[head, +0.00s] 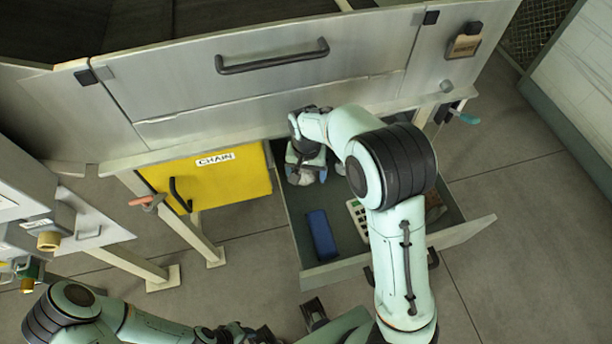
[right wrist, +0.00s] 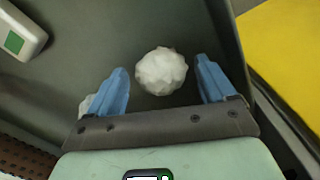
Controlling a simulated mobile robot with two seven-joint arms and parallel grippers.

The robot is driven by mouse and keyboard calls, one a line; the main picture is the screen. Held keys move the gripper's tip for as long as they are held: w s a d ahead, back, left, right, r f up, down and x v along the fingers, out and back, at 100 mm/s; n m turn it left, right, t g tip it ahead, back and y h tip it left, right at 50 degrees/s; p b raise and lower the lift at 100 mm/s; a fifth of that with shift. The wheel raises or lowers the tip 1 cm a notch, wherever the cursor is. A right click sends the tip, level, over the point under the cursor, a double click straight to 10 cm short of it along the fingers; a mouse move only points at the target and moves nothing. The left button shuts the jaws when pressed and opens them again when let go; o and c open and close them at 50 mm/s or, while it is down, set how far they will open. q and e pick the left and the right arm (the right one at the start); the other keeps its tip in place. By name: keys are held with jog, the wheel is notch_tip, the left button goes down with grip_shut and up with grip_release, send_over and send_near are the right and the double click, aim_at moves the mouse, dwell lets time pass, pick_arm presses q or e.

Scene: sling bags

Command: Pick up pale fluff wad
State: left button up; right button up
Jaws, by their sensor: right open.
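The pale fluff wad (right wrist: 162,71) is a small white, lumpy ball on the dark drawer floor in the right wrist view. My right gripper (right wrist: 163,66) is open, with one blue finger on each side of the wad and visible gaps between. In the head view my right gripper (head: 305,172) reaches down into the back left of the open drawer (head: 283,205); I cannot clearly make out the wad there.
The drawer also holds a blue box (head: 320,234) and a pale keypad-like item (head: 357,214). A white item with a green patch (right wrist: 22,33) shows at the wrist view's upper left. A yellow panel (head: 215,178) marked CHAIN stands left of the drawer. The cabinet front (head: 270,100) is behind.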

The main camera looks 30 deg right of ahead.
jog(key=c, duration=1.1)
jog(key=shift+r, duration=0.1)
